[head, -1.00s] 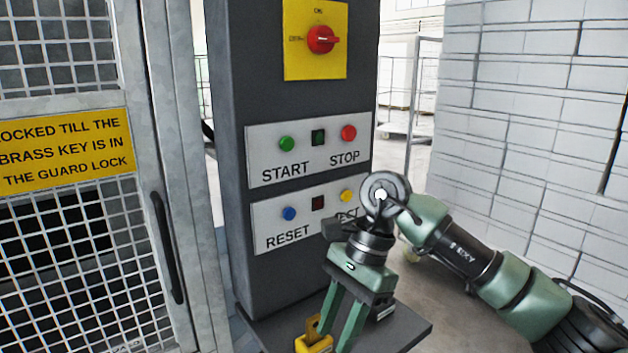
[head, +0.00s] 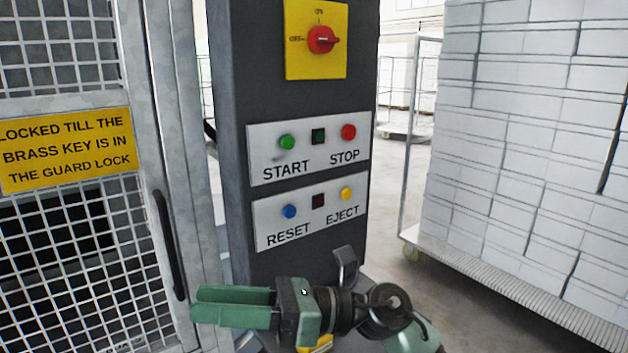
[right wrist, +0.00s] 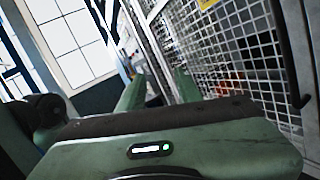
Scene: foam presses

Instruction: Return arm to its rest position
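My right gripper (head: 195,304) lies level low in the head view, in front of the foot of the control column, with its fingers pointing left towards the mesh guard door. In the right wrist view its two fingers (right wrist: 158,82) stand apart with nothing between them. The rest of my right arm drops out of the head view at the bottom. A yellow object (head: 322,346) shows only in part beneath the gripper; most of it is hidden. My left gripper is not in view.
The dark column (head: 225,130) carries a red rotary switch (head: 321,40) and START, STOP, RESET and EJECT buttons. The guard door's black handle (head: 168,245) is close to the fingertips. A cart of white blocks (head: 510,150) stands right; floor shows between it and the column.

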